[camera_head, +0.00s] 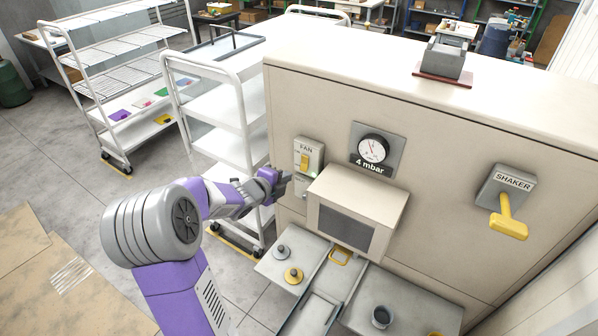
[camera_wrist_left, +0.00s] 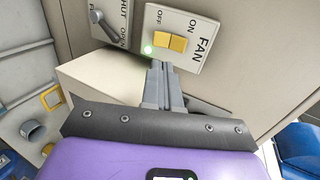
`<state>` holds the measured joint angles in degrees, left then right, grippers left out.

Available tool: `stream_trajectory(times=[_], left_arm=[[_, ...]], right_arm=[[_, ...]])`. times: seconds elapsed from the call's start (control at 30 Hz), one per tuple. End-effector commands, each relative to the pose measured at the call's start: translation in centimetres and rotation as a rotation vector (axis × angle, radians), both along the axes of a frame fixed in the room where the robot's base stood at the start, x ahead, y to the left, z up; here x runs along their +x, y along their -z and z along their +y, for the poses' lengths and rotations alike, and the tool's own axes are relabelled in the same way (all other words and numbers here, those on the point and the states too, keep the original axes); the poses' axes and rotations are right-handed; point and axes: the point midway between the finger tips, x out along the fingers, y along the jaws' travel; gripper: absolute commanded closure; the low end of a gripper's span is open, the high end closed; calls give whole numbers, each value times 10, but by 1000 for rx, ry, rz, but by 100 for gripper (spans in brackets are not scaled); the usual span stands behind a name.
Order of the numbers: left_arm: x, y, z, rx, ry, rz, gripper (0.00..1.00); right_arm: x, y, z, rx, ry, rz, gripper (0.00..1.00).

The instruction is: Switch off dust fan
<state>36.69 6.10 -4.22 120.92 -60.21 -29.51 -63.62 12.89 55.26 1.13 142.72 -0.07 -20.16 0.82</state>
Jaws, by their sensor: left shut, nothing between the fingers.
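The fan switch box (camera_head: 309,153), labelled FAN, is on the cabinet front with a yellow rocker (camera_head: 304,161). In the left wrist view the switch plate (camera_wrist_left: 202,40) shows ON and OFF marks beside the yellow rocker (camera_wrist_left: 170,41), and a green light (camera_wrist_left: 147,50) glows by it. My left gripper (camera_head: 284,179) is shut and empty, just below the switch in the head view. Its fingertips also show in the left wrist view (camera_wrist_left: 160,66), close to the rocker; I cannot tell if they touch. My right gripper is not in view.
A pressure gauge (camera_head: 374,148) is right of the switch. A hooded box (camera_head: 357,211) juts out below. A yellow-handled SHAKER lever (camera_head: 507,219) is at the right. A lever plate marked SHUT (camera_wrist_left: 108,22) is beside the fan switch. A white cart (camera_head: 215,110) stands left.

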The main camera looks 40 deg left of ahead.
Motion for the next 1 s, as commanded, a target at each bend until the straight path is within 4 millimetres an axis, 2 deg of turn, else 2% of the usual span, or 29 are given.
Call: stream_trajectory(times=[0.2,0.4,0.6,1.0], left_arm=[[43,19,4,-2,4,2,100],[69,29,7,-2,1,0,100],[79,33,9,-1,0,0,100],[81,34,8,0,2,-3,100]], right_arm=[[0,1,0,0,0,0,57],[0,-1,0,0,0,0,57],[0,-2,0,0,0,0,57],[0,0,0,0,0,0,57]])
